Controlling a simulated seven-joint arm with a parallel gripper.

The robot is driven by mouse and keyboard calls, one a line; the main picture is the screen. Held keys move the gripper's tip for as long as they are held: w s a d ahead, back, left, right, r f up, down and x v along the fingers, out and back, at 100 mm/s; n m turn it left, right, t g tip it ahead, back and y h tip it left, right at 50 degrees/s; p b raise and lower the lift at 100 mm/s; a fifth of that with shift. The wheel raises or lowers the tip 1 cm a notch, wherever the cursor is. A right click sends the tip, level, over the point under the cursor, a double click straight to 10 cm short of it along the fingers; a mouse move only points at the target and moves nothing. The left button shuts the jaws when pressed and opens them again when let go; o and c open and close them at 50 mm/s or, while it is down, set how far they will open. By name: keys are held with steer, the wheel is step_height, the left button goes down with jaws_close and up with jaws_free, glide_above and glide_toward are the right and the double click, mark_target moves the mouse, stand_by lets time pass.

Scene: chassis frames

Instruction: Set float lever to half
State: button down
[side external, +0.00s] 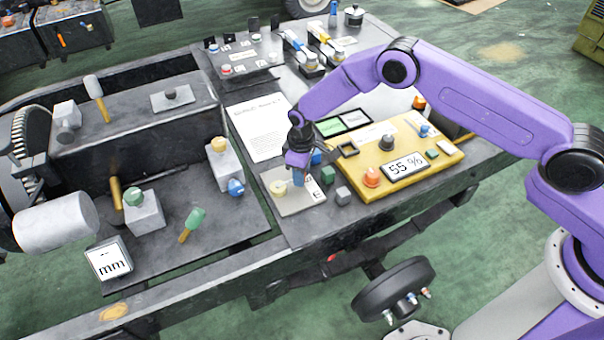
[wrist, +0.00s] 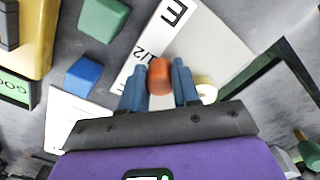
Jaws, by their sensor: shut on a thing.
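The float lever's plate (side external: 300,208) is light grey with a white scale strip and lies near the bench's front edge. In the wrist view its strip (wrist: 164,38) shows an E and 1/2. An orange-red knob (wrist: 159,77), apparently the lever's handle, sits between my gripper's (wrist: 160,88) two blue fingers, which are shut on it. A cream round post (wrist: 206,91) stands beside the right finger; it also shows in the side view (side external: 279,187). My gripper (side external: 298,180) points down over the plate. The lever's arm is hidden, so its exact setting on the scale cannot be told.
A yellow panel (side external: 440,163) with knobs and a display reading 55 % lies right of the plate. A grey cube (side external: 343,196) and a green block (wrist: 103,18) are close by. A paper sheet (side external: 258,125) lies behind. A black-framed opening borders the plate's left.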

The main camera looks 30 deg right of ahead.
stand_by(0.3)
steer(key=c, duration=0.8)
jaws_free()
step_height(320, 180, up, 18)
steer(key=shift+f, duration=0.25)
steer(key=s+d+r+n, duration=0.1)
steer(key=s+d+r, duration=0.2)
steer(key=s+r, duration=0.5)
steer(key=s+d+r+n, duration=0.1)
steer(key=s+d+r, duration=0.2)
steer(key=s, duration=0.8)
steer(key=shift+n, duration=0.8)
steer(key=s+d, duration=0.5)
steer(key=s, duration=0.1)
steer(key=s+d, duration=0.5)
steer(key=s, duration=0.2)
steer(key=s+d+r, duration=0.1)
steer(key=s+d, duration=0.4)
steer(key=s, duration=0.1)
steer(key=shift+s, duration=0.25)
